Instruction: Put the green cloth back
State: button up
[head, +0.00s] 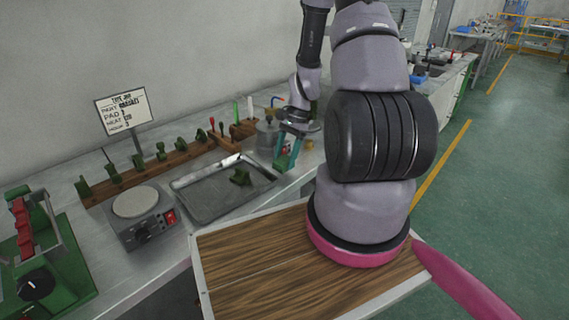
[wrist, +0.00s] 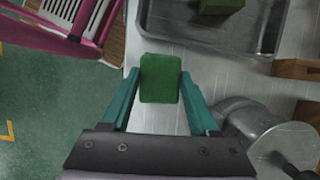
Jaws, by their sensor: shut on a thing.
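A green cloth (wrist: 160,70), looking like a small thick rectangular pad, sits between the two teal fingers of my gripper (wrist: 160,88) in the wrist view. The fingers are shut on it from both sides. It is over the pale bench top, beside the near edge of the metal tray (wrist: 185,42). In the head view my gripper (head: 288,152) points down at the bench's front edge, right of the tray (head: 205,208). The cloth is hard to make out there. Its height above the bench is unclear.
A green piece (head: 240,177) lies in the tray. A wooden rack (head: 180,158) with green pieces runs behind. A metal pot (head: 267,134) stands near my gripper. A hot plate (head: 140,215) and a sign (head: 124,108) are to the left. A wooden block (wrist: 296,69) lies right of the cloth.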

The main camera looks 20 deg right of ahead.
jog(key=shift+f, duration=1.1)
jog(key=shift+f, duration=0.1)
jog(key=o, duration=1.3)
